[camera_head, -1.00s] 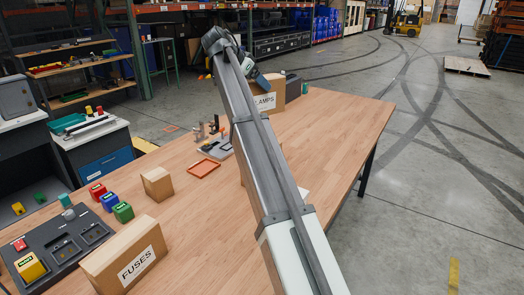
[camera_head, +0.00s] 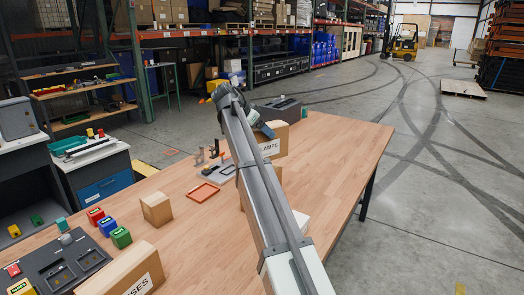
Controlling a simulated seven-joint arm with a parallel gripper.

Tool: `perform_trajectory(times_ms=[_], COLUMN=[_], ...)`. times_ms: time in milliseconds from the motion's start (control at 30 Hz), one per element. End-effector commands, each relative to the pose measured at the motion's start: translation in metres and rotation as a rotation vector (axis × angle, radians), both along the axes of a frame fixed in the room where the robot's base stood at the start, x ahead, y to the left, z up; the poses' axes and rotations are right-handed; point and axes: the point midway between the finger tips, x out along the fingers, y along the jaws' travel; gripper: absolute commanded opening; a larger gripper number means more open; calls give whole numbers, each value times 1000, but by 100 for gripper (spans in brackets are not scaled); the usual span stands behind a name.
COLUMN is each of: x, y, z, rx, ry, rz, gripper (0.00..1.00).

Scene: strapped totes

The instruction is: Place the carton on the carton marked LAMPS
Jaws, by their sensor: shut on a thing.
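My gripper (camera_head: 266,131) is at the top of that carton, small and seen from behind. It is shut on a carton, but my wrist hides the grip, and I cannot tell the held carton's outline from the LAMPS carton. I cannot tell whether the two touch. A small plain carton (camera_head: 157,209) stands on the table at left. A carton with a label ending in SES (camera_head: 124,273) is cut off at the bottom edge.
An orange tray (camera_head: 202,193) and a grey fixture (camera_head: 217,172) lie left of my arm. Red, blue and green blocks (camera_head: 108,226) stand by a dark panel (camera_head: 60,262). A dark case (camera_head: 281,111) is behind the LAMPS carton. The table's right side (camera_head: 345,150) is clear.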

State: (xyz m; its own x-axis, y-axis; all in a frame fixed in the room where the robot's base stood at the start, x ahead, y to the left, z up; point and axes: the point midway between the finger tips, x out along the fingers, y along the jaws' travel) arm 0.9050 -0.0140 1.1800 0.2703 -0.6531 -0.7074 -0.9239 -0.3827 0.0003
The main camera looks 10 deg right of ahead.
Motion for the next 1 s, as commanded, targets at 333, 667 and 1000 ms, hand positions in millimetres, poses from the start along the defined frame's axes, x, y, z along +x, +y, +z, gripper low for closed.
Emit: perform_trajectory(times_ms=[333,667,1000], x=[0,0,0], y=[0,0,0], z=[-31,-63,-65], rx=[-2,-3,-2], ry=[-2,-2,-2], rz=[0,1,0], gripper=[0,0,0])
